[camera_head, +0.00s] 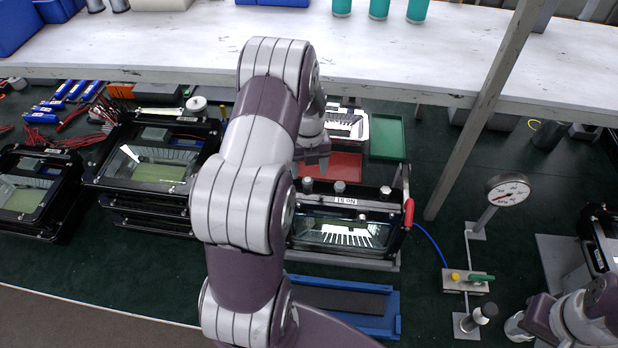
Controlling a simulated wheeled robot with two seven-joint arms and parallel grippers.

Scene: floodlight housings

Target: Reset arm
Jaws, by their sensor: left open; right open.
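My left arm rises from the bottom middle across the view, and its gripper (314,162) hangs down at the far side of it, partly behind the arm. It is open with nothing seen between its fingers. Below it in the picture, a floodlight housing (345,236) with a glass front and a "No 51" label sits in a fixture with a red handle (408,213). Part of this housing is hidden by my arm. Part of my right arm shows in the bottom right corner, but I cannot make out its gripper.
Stacked housings (150,165) and another housing (35,190) stand at left. A red tray (340,165), green tray (387,137) and second housing (348,122) lie behind the fixture. A blue tray (392,318) lies in front. A gauge (508,190) stands right; a white shelf (420,55) spans above.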

